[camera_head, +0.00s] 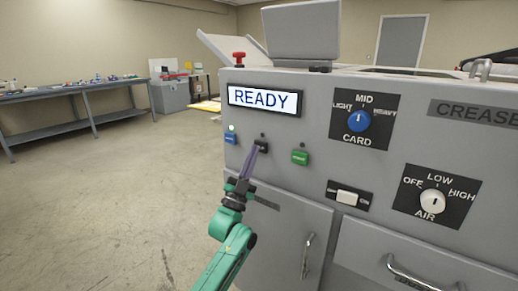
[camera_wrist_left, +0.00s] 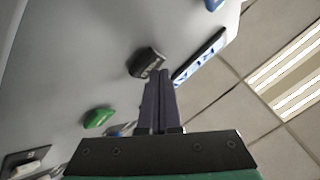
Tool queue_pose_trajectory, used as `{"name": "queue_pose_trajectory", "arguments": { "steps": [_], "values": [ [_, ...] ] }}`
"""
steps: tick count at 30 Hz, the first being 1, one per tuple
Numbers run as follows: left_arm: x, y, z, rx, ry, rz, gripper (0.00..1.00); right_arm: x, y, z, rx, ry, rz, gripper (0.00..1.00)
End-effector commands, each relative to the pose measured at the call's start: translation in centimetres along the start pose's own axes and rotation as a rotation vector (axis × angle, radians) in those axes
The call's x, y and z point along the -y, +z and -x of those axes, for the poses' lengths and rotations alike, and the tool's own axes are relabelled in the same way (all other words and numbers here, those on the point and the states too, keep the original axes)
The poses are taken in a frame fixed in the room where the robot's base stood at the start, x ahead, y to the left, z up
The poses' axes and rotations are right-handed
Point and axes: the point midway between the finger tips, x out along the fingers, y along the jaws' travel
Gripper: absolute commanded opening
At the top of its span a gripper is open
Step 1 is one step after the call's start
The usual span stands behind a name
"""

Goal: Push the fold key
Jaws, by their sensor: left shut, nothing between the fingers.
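Three small keys sit in a row on the grey machine front: a blue key (camera_head: 230,138), a dark key (camera_head: 263,146) and a green key (camera_head: 300,157). Their lettering is too small to read surely, so I cannot tell which is the fold key. My left gripper (camera_head: 254,150) is shut and empty, its fingertips at the dark key and overlapping its left part. In the left wrist view the fingertips (camera_wrist_left: 158,76) are close to the dark key (camera_wrist_left: 146,62); I cannot tell whether they touch. The green key (camera_wrist_left: 98,117) is left of them. My right gripper is out of view.
The display (camera_head: 264,100) above the keys reads READY. A CARD knob (camera_head: 358,121), a white rocker switch (camera_head: 347,197) and an AIR knob (camera_head: 432,201) are to the right. A red button (camera_head: 239,58) stands on top. Open floor (camera_head: 100,190) lies left.

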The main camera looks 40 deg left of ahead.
Motion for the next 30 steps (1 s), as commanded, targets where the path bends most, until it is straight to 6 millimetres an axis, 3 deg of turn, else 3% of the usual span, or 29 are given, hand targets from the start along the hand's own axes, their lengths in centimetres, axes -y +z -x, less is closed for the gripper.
{"name": "queue_pose_trajectory", "arguments": {
  "steps": [20,30],
  "values": [
    [-0.3,0.3,-0.4,0.000,0.000,0.000,0.00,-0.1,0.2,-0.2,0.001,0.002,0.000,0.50],
    [0.5,-0.5,0.6,0.000,0.000,-0.001,0.00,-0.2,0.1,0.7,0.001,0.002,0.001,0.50]
  ]
}}
